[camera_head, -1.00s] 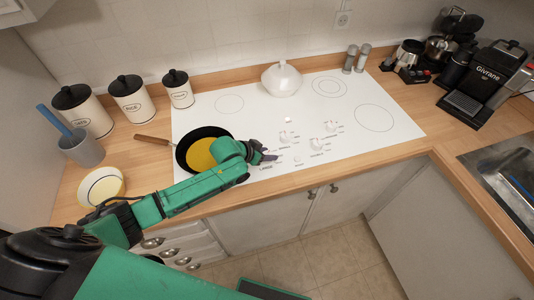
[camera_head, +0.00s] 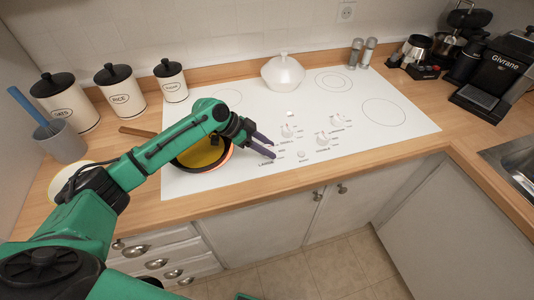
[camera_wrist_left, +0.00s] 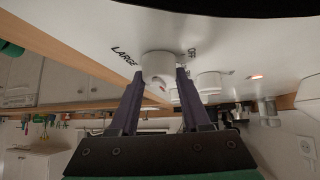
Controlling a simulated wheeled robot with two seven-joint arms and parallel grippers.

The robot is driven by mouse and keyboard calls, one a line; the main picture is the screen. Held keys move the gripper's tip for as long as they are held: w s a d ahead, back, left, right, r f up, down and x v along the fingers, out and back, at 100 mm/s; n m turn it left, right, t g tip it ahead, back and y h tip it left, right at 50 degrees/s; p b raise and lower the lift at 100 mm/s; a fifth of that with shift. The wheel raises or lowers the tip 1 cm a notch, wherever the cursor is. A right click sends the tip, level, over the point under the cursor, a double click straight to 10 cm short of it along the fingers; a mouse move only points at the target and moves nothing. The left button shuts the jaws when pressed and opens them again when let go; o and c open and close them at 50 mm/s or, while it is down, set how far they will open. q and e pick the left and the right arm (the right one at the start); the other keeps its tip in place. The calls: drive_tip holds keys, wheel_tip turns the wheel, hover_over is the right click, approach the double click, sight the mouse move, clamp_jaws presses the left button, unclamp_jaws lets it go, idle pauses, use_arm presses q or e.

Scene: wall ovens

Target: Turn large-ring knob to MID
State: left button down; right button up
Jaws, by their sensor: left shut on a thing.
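The large-ring knob is a white round knob (camera_wrist_left: 158,66) on the white cooktop, between the printed words LARGE and OFF in the left wrist view. A small red mark shows on its side. My left gripper (camera_wrist_left: 160,84) is shut on it, one dark finger on each side. In the head view the left gripper (camera_head: 267,145) is low over the cooktop's front edge, beside the LARGE label; the fingers hide the knob there. Which setting the knob points to cannot be read. My right gripper is not in view.
Other white knobs (camera_head: 322,138) stand just right of the gripper. A pan with yellow contents (camera_head: 202,155) lies under my left arm. A white lidded pot (camera_head: 283,72) stands at the back of the cooktop (camera_head: 232,177). Canisters (camera_head: 122,92) stand left, a coffee machine (camera_head: 492,72) right.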

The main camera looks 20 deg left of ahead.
use_arm(q)
drive_tip(key=shift+f, duration=0.1)
idle(0.4)
drive_tip(key=shift+c, duration=1.8)
unclamp_jaws()
drive_tip(key=b+v, duration=0.3)
drive_tip(key=v, duration=1.1)
drive_tip(key=shift+a+r+b, duration=0.2)
drive_tip(key=shift+a+b, duration=0.05)
drive_tip(key=shift+b, duration=0.1)
